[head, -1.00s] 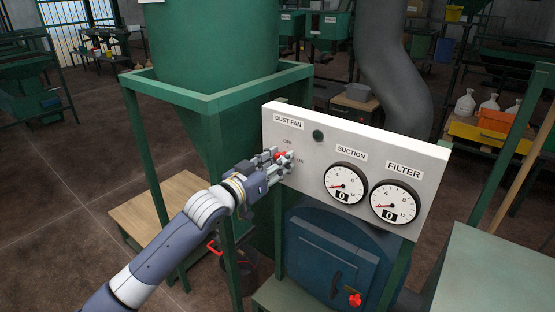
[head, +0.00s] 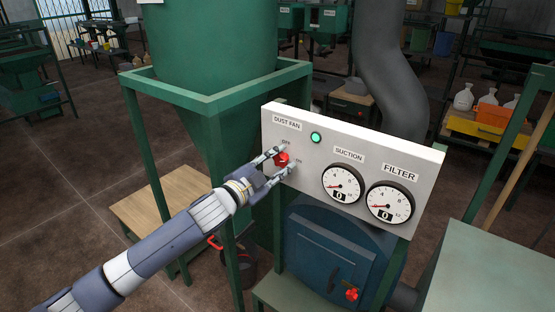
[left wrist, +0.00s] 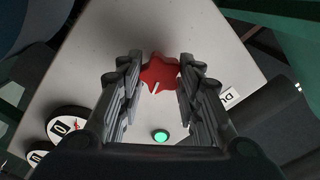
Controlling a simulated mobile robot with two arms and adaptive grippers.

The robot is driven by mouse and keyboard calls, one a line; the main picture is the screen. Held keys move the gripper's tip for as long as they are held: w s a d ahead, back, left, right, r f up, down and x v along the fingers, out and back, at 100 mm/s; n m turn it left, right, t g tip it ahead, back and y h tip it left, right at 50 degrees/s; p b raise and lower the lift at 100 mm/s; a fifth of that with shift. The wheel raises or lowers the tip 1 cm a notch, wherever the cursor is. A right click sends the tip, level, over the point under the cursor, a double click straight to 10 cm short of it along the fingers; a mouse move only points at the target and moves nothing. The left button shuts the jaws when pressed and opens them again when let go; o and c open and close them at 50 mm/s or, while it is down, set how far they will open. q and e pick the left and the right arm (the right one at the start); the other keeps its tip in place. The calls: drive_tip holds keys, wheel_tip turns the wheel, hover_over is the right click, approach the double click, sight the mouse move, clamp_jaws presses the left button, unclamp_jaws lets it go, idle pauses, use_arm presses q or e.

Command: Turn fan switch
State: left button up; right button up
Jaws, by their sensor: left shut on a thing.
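The red star-shaped fan switch (head: 282,159) sits on the white panel (head: 410,150) under the DUST FAN label, with OFF and ON marks beside it. It also shows in the left wrist view (left wrist: 159,73), with a pale pointer line on its face. My left gripper (head: 288,158) is shut on the switch, one finger on each side of it. The round lamp (head: 316,137) to the right of the label glows green, also in the left wrist view (left wrist: 160,136). My right gripper is not in view.
The suction gauge (head: 343,183) and filter gauge (head: 389,201) on the panel both read 0. A green hopper frame (head: 205,101) stands close left of the panel. A blue machine (head: 335,265) with a red knob sits below, and a grey-green table (head: 495,275) at the lower right.

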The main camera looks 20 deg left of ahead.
use_arm(q)
drive_tip(key=shift+m+p, duration=0.45)
drive_tip(key=shift+m, duration=1.85)
drive_tip(key=shift+f, duration=0.1)
drive_tip(key=o, duration=1.1)
drive_tip(key=shift+c, duration=0.2)
drive_tip(key=v, duration=1.2)
